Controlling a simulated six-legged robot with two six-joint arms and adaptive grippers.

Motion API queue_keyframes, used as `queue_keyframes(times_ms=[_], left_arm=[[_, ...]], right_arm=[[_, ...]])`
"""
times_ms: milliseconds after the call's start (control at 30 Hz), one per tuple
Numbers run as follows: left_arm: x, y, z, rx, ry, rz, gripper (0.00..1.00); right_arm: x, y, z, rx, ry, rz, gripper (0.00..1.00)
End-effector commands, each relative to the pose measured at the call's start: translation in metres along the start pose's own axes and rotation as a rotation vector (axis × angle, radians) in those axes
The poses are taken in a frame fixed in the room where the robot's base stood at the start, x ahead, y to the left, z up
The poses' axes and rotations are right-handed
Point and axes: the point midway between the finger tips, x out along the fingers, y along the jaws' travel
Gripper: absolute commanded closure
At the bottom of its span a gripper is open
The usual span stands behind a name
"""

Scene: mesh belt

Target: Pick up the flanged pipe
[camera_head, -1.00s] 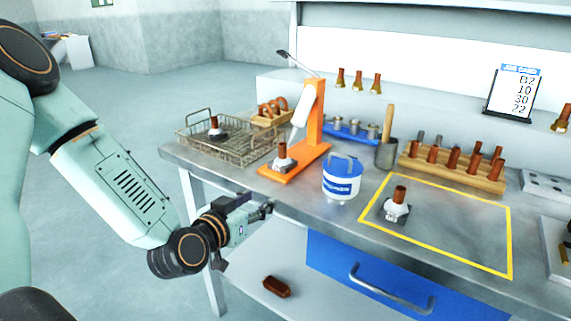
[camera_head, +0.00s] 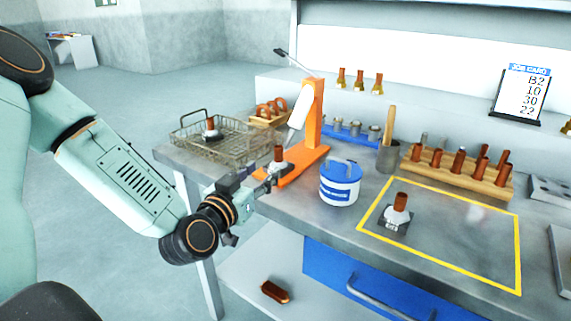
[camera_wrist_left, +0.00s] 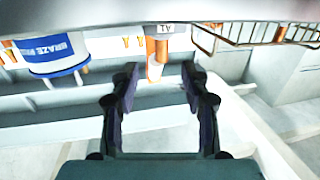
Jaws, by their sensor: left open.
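Three similar flanged pipes show in the head view, each a copper-brown tube on a pale flange; I cannot tell which one the task means. One flanged pipe (camera_head: 278,154) stands on the orange press stand (camera_head: 314,125), another (camera_head: 210,130) is in the wire basket (camera_head: 240,148), and a third (camera_head: 400,204) stands inside the yellow outline. My left gripper (camera_head: 264,180) is open and empty at the table's front edge, just below the press pipe in the picture. In the left wrist view its fingers (camera_wrist_left: 160,88) are apart, with an orange part of the press beyond. My right gripper is out of view.
A white and blue canister (camera_head: 340,185) stands right of the press and also shows in the left wrist view (camera_wrist_left: 55,50). A wooden rack of copper tubes (camera_head: 460,170) is behind the yellow outline (camera_head: 518,250). A brown piece (camera_head: 275,292) lies on the lower shelf.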

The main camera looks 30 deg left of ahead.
Motion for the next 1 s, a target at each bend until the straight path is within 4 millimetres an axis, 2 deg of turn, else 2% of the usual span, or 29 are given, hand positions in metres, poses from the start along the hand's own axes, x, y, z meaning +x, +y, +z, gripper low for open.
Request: queue_keyframes(times_ms=[167,567,1000], left_arm=[[0.002,-0.005,-0.007,0.004,0.030,-0.013,0.53],[0.024,-0.008,-0.008,0.003,0.030,-0.016,0.53],[0.073,-0.009,-0.011,0.004,0.029,-0.013,0.53]], right_arm=[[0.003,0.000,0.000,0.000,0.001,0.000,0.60],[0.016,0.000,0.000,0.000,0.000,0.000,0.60],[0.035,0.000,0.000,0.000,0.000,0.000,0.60]])
